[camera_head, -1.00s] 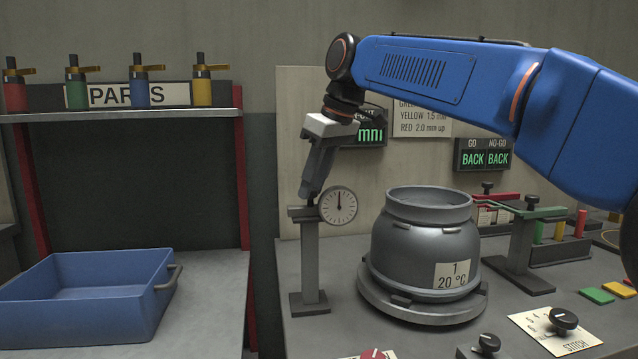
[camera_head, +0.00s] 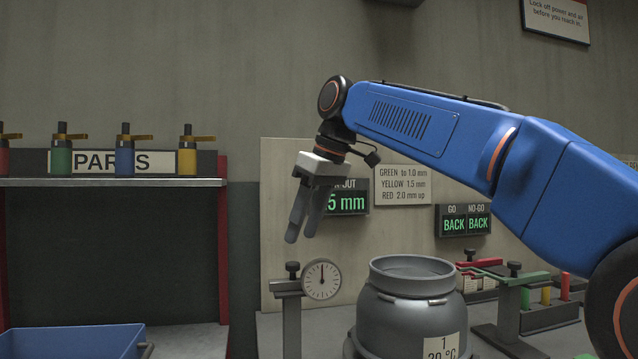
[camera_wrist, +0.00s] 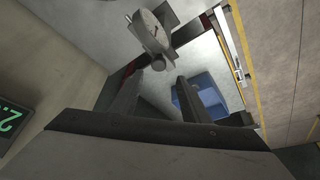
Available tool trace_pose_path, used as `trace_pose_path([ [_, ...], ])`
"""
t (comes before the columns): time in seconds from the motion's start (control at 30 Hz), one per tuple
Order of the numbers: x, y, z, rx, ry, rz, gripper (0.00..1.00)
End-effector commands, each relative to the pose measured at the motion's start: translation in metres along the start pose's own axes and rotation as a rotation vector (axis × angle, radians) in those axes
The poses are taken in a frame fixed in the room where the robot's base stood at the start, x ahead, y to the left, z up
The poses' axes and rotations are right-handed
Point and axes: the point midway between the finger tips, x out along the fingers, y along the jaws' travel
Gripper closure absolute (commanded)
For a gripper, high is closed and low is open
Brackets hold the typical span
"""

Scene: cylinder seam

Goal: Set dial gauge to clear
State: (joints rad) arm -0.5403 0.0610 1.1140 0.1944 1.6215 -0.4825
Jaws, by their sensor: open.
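The dial gauge (camera_head: 321,279) has a round white face with a dark needle pointing straight up. It sits at the top of a grey stand (camera_head: 291,320) with a black knob (camera_head: 292,267) on its arm, left of the grey cylinder (camera_head: 412,310). My gripper (camera_head: 301,234) is open and empty, above the gauge and apart from it, fingers pointing down. In the wrist view the open fingers (camera_wrist: 155,98) show, with the gauge and its stand (camera_wrist: 150,38) beyond them; the dial face is not readable there.
A readout (camera_head: 346,203) ending in "5 mm" is partly hidden behind my gripper. A blue bin (camera_head: 75,342) is at lower left, below a parts shelf (camera_head: 110,182). Coloured pins (camera_head: 545,295) stand at right.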

Motion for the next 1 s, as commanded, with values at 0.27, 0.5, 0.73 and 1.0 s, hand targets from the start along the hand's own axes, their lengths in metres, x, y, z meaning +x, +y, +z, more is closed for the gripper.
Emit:
trace_pose_path([
  [0.27, -0.056, 0.001, -0.001, 0.000, 0.003, 0.001, 0.58],
  [0.5, -0.090, 0.000, -0.001, 0.001, 0.002, 0.001, 0.58],
  [0.73, -0.103, 0.000, -0.001, 0.000, 0.001, 0.001, 0.58],
  [1.0, -0.104, 0.000, 0.000, 0.000, 0.001, 0.000, 0.58],
])
